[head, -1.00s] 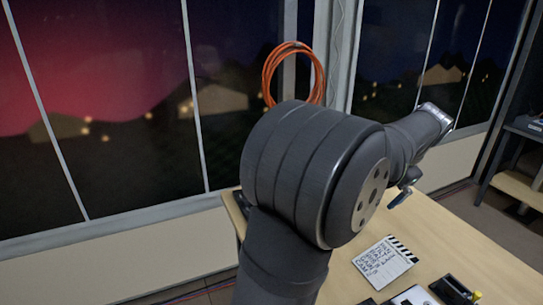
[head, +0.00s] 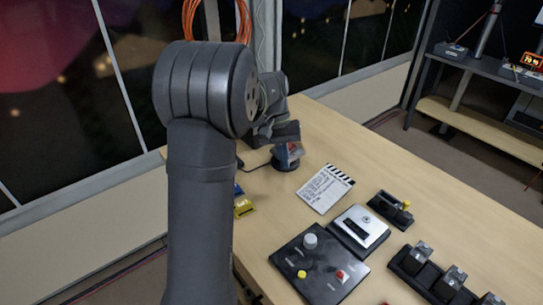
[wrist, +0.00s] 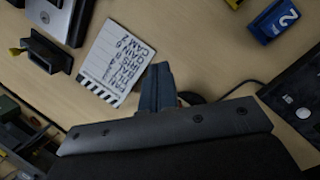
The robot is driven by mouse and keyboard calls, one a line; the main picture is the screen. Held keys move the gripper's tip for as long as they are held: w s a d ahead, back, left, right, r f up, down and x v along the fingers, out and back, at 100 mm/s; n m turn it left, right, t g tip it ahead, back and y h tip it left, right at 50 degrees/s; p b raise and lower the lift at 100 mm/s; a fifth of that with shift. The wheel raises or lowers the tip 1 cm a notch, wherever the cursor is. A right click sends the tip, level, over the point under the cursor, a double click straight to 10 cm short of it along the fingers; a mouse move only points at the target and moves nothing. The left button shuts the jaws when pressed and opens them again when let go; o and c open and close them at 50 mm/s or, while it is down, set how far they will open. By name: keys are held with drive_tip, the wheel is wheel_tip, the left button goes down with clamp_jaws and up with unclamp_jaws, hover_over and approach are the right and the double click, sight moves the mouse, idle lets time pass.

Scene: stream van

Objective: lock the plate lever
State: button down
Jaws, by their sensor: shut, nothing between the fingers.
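A small black fixture (head: 388,207) with a yellow-tipped lever (head: 406,203) sits on the table, right of the clapperboard. I take this to be the plate lever. In the wrist view the fixture (wrist: 48,54) is at the upper left, with its yellow tip (wrist: 16,51) pointing left. I cannot tell whether the lever is locked. My gripper (wrist: 164,70) is shut and empty, its blue-grey fingers over the table, apart from the fixture and beyond the clapperboard's edge. In the head view my arm hides part of the gripper.
A clapperboard (head: 325,188) lies flat. Beside the fixture are a silver-topped box (head: 362,228), a knobbed black panel (head: 318,268) and a dark rack (head: 432,274). Blue (wrist: 275,22) and yellow blocks lie beyond. A round dark base partly shows behind my fingers.

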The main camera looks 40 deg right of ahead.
sight(291, 152)
drive_tip(key=a+f+n+g+h, duration=0.1)
drive_tip(key=n, duration=0.1)
drive_tip(key=w+a+f+n+g+h, duration=0.1)
drive_tip(key=n+g, duration=0.1)
drive_tip(key=w+a+f+n+g+h, duration=0.1)
drive_tip(key=n, duration=0.1)
drive_tip(key=shift+a+f, duration=0.15)
drive_tip(key=shift+f, duration=0.2)
drive_tip(key=n+h, duration=0.1)
drive_tip(key=w+a+n+g+h, duration=0.1)
drive_tip(key=w+n+g+h, duration=0.1)
drive_tip(key=n, duration=0.1)
drive_tip(key=shift+w+a+f, duration=0.15)
drive_tip(key=shift+a+f, duration=0.1)
drive_tip(key=shift+f, duration=0.1)
drive_tip(key=w+a+n+h, duration=0.2)
drive_tip(key=w+n+h, duration=0.1)
drive_tip(key=w+a+n+h, duration=0.2)
drive_tip(key=w+n+h, duration=0.1)
drive_tip(key=n, duration=0.1)
drive_tip(key=w+a+n+h, duration=0.2)
drive_tip(key=w+n+h, duration=0.1)
drive_tip(key=shift+w+a+r+n+t+h, duration=0.1)
drive_tip(key=shift+w+r+n+t+h, duration=0.2)
drive_tip(key=shift+t, duration=0.1)
drive_tip(key=shift+s, duration=0.1)
